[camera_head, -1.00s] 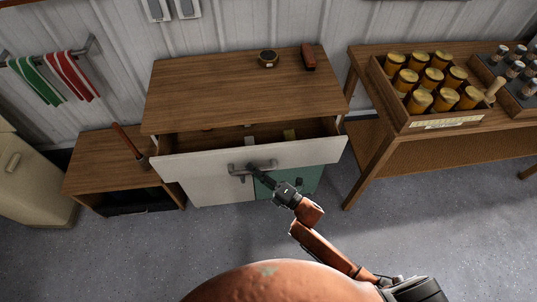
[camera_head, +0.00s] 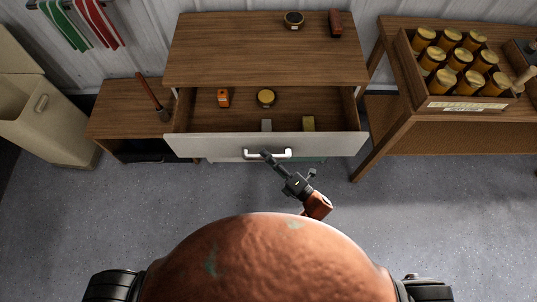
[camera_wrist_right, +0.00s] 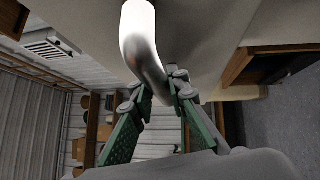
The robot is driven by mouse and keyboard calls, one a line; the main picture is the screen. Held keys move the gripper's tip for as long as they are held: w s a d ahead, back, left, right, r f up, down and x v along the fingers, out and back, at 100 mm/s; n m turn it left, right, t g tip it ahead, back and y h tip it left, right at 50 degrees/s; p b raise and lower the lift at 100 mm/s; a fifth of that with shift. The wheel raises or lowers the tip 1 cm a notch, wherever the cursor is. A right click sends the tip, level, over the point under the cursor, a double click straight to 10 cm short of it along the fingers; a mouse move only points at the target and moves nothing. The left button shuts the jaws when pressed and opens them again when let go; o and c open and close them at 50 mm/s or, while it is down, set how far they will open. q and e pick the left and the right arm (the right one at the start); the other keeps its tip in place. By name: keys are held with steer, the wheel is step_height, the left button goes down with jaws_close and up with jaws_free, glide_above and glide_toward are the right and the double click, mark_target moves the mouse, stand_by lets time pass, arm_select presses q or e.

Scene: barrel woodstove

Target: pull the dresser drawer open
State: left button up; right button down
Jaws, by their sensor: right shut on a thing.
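The dresser (camera_head: 265,48) has a brown wood top, and its top drawer (camera_head: 200,146) with a pale front stands well out from the body. My left gripper is not in view.
A low side table (camera_head: 122,121) with an upright stick stands left of the dresser, beside a cream cabinet (camera_head: 50,115). At right is a bench (camera_head: 400,125) carrying a crate of jars (camera_head: 465,104). Grey floor is clear in front.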

steer(key=c, duration=2.1)
jaws_free()
steer(key=shift+d, duration=0.1)
steer(key=v, duration=1.2)
